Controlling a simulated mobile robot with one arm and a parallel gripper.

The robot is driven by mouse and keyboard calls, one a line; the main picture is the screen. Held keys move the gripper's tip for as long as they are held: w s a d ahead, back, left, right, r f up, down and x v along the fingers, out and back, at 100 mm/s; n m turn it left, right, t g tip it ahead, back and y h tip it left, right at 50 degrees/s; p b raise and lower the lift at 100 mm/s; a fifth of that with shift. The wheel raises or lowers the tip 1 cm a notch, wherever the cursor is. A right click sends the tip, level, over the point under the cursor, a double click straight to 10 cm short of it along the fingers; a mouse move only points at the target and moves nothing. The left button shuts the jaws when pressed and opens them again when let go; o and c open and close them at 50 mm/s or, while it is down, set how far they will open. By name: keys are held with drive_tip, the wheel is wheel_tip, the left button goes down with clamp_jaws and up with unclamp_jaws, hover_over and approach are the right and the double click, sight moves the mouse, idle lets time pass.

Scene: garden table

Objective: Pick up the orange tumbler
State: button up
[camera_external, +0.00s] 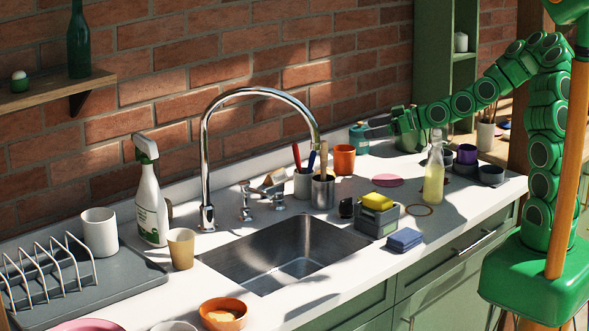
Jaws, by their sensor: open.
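The orange tumbler (344,159) stands upright on the white counter, behind and to the right of the sink. My gripper (370,128) is at the end of the green arm, reaching left from the right side. It is open, with its fingers pointing left, above and to the right of the orange tumbler and apart from it in the picture. A teal object (358,141) shows at the fingertips, partly hidden; I cannot tell whether the fingers touch it.
A metal holder (322,192) and a white holder (303,184) with utensils stand left of the tumbler. A pink disc (387,181) lies to its right, near a yellow bottle (434,178). The tall faucet (205,160) and sink (285,255) are left. A brick wall stands behind.

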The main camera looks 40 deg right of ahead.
sight(350, 148)
wheel_tip(350, 148, down, 6)
drive_tip(key=shift+r, duration=0.15)
drive_tip(key=shift+x, duration=1.3)
drive_tip(key=shift+w+a, duration=0.4)
drive_tip(key=shift+w, duration=0.35)
drive_tip(key=shift+w+a, duration=0.4)
drive_tip(key=shift+w, duration=0.3)
drive_tip(key=shift+x, duration=1.05)
drive_tip(key=c, duration=1.1)
